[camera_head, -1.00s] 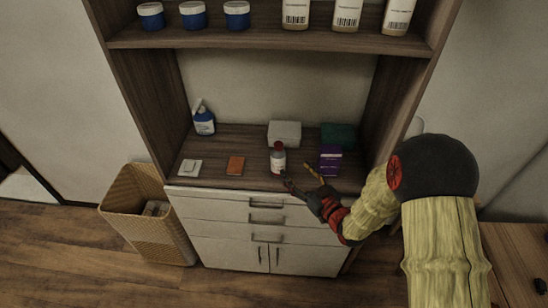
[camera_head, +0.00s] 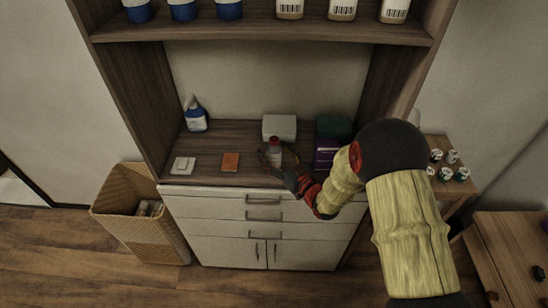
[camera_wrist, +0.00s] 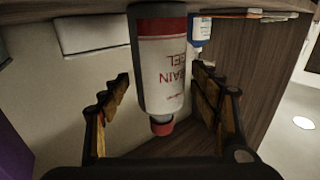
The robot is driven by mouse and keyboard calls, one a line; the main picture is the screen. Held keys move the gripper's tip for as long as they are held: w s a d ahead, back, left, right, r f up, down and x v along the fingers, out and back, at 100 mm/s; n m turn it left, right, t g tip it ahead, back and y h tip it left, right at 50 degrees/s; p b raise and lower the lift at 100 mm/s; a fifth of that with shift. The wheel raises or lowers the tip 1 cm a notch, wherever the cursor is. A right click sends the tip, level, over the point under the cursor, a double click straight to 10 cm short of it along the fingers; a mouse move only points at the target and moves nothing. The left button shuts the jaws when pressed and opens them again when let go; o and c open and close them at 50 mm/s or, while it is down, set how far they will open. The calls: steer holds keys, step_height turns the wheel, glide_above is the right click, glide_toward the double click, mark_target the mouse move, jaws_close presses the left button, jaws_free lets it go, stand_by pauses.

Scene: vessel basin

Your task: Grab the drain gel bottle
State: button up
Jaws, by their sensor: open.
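In the wrist view the bottle (camera_wrist: 163,65) appears upside down, with a red and white label reading DRAIN GEL. My gripper (camera_head: 277,160) is open at the bottle, reaching in from the front right. In the wrist view its two fingers (camera_wrist: 161,88) lie left and right of the bottle, with visible gaps on both sides.
A white box (camera_head: 279,127), a green box (camera_head: 333,127) and a purple box (camera_head: 326,153) stand behind and right. A blue spray bottle (camera_head: 195,118), a white item (camera_head: 183,165) and an orange item (camera_head: 230,162) are left. A shelf (camera_head: 260,34) is above.

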steer(key=shift+c, duration=0.4)
steer(key=c, duration=1.3)
steer(key=shift+r, duration=0.1)
steer(key=shift+c, duration=0.2)
